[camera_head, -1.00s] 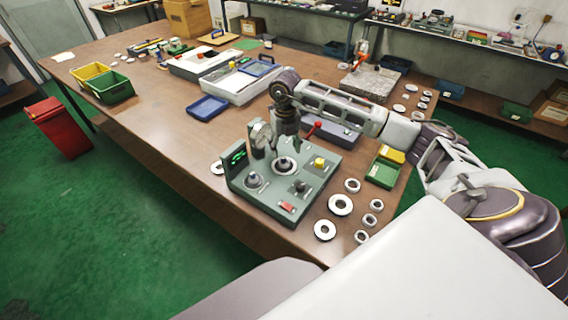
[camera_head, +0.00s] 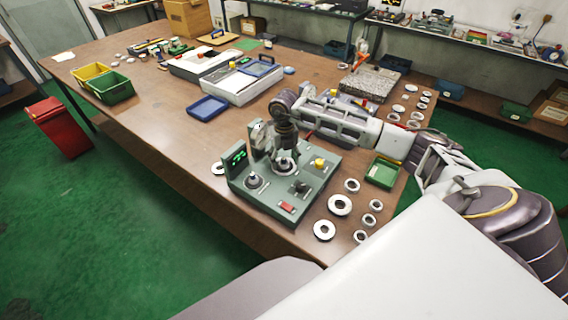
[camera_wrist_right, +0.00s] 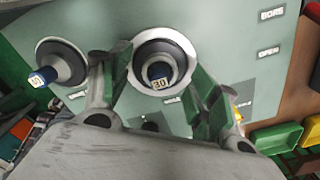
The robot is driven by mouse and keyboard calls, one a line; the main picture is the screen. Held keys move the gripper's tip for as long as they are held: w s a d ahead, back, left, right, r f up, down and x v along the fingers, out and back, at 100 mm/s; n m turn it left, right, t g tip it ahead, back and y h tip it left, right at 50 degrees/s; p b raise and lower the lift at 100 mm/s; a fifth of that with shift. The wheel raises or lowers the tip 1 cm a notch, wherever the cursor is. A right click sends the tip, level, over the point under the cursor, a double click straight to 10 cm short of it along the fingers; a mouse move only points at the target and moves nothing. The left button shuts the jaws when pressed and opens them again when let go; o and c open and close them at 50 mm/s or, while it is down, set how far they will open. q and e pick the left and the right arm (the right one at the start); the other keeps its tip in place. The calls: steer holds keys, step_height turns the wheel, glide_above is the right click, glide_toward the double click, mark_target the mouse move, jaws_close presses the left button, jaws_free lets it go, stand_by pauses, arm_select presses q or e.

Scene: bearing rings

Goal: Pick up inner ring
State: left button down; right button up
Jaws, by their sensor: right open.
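A pale ring with a dark inner part (camera_wrist_right: 141,73) sits around a post marked 30 on the grey-green fixture (camera_head: 318,190). The ring (camera_head: 284,167) also shows in the head view, partly under my right gripper (camera_head: 284,154). In the wrist view my right gripper (camera_wrist_right: 158,88) is open, with one finger on each side of the ring. I cannot tell whether the fingers touch it. My left gripper is not in view.
Several loose rings (camera_head: 340,205) lie on the table right of the fixture, and more lie farther back. A green bin (camera_head: 382,173) stands right of it. A blue tray (camera_head: 208,107) and two pale cases lie behind. The table's left middle is clear.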

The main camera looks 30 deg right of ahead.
steer(key=shift+f, duration=0.4)
steer(key=c, duration=1.1)
steer(key=shift+r, duration=0.2)
steer(key=shift+r+b, duration=0.45)
steer(key=shift+r, duration=4.4)
